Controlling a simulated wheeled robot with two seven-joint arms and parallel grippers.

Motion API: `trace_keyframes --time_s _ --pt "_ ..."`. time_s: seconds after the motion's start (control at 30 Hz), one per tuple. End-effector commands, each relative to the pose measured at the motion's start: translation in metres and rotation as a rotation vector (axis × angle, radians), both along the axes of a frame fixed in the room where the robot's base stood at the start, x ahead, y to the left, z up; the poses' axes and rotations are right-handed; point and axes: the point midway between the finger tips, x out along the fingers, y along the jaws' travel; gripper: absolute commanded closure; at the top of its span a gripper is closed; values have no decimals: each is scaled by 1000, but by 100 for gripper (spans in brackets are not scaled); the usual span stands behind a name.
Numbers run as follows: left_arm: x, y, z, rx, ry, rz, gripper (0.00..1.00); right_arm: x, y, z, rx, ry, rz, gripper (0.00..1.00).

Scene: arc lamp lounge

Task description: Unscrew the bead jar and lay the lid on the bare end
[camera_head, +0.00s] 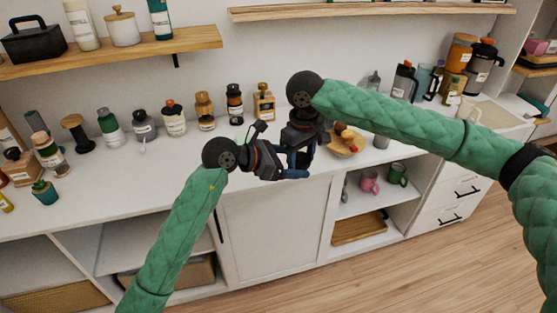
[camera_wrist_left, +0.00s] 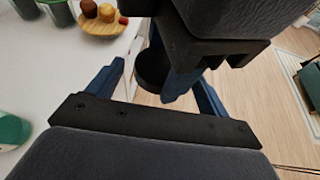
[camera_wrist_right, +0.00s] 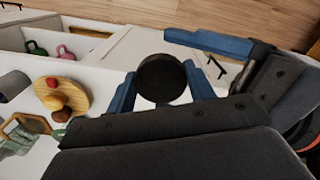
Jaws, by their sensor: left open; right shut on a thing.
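My right gripper (camera_head: 305,157) is shut on a dark round thing, which shows as a black disc (camera_wrist_right: 161,79) between its blue fingers in the right wrist view. The same dark thing (camera_wrist_left: 152,68) shows in the left wrist view, partly hidden by the right gripper. I cannot tell whether it is only a lid or a lid with the bead jar under it. My left gripper (camera_head: 295,165) is open, its blue fingers (camera_wrist_left: 160,90) spread close around the right gripper's fingertips. Both grippers are in front of the white counter (camera_head: 100,190), near its front edge.
Several bottles and jars, such as a green-capped bottle (camera_head: 108,128), line the counter's back. A wooden board with food shapes (camera_wrist_right: 62,96) lies beside the grippers. Mugs (camera_head: 370,182) stand on the shelf below. Flasks (camera_head: 403,80) and a tray (camera_head: 490,114) are at the right.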

Motion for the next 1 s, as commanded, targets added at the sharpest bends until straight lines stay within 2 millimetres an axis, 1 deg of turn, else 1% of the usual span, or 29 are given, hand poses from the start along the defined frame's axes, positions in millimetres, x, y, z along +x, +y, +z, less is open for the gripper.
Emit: trace_keyframes --time_s 0.17,0.47,0.5,0.57,0.6,0.67,0.7,0.73,0.77,0.8,0.87,0.9,0.93,1.0 --pt "4 -10 -4 0 0 0 21 0 0 0 0 0 0 74" --pt "4 -11 -5 0 0 0 21 0 0 0 0 0 0 74" --pt "4 -11 -5 0 0 0 25 0 0 0 0 0 0 74" --pt "4 -11 -5 0 0 0 36 0 0 0 0 0 0 74" --pt "4 -11 -5 0 0 0 44 0 0 0 0 0 0 74" --pt "4 -11 -5 0 0 0 56 0 0 0 0 0 0 74" --pt "4 -11 -5 0 0 0 64 0 0 0 0 0 0 74" --pt "4 -11 -5 0 0 0 68 0 0 0 0 0 0 74" --pt "4 -11 -5 0 0 -1 68 0 0 0 0 0 0 74" --pt "4 -11 -5 0 0 -1 68 0 0 0 1 -1 -1 45" --pt "4 -11 -5 0 0 -1 68 0 0 0 1 -1 -1 33" --pt "4 -11 -5 0 0 -1 69 0 0 0 1 -1 -1 25" --pt "4 -11 -5 0 0 -1 69 0 0 0 1 -1 -1 22" --pt "4 -11 -5 0 0 0 68 0 0 0 0 0 0 22"
